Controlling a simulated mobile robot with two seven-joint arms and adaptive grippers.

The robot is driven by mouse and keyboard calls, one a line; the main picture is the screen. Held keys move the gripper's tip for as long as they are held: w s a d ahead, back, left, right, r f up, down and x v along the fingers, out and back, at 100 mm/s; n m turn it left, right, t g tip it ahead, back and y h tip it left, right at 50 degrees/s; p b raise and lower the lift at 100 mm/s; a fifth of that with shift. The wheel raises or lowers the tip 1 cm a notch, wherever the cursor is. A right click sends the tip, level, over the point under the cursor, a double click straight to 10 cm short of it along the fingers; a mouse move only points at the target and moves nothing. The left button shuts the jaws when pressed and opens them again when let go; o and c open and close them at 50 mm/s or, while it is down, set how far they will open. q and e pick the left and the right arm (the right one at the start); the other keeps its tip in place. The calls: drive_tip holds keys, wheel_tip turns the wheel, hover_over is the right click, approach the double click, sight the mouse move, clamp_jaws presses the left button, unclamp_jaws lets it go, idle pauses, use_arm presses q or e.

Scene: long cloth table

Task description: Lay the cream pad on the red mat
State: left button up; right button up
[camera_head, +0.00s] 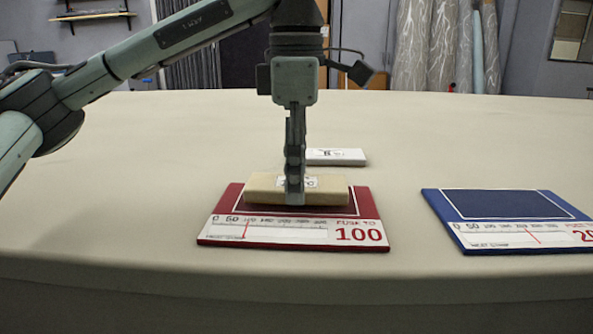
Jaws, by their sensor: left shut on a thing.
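The cream pad (328,194) is a flat beige block with a small printed label. It is over the back part of the red mat (228,203), within or just above its white outline. The red mat has a printed white scale strip and a red "100" at its front. My left gripper (295,197) points straight down and is shut on the cream pad at its middle. The fingers hide part of the pad and its label. I cannot tell whether the pad rests fully on the mat. My right gripper is not in view.
A blue mat (505,204) with a similar scale lies to the right, partly cut off by the picture edge. A white block (338,157) with a label lies behind the red mat. The rest of the cloth table (450,125) is clear.

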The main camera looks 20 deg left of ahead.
use_arm(q)
drive_tip(key=shift+f, duration=0.35)
idle(0.4)
drive_tip(key=o, duration=1.2)
drive_tip(key=shift+r, duration=0.15)
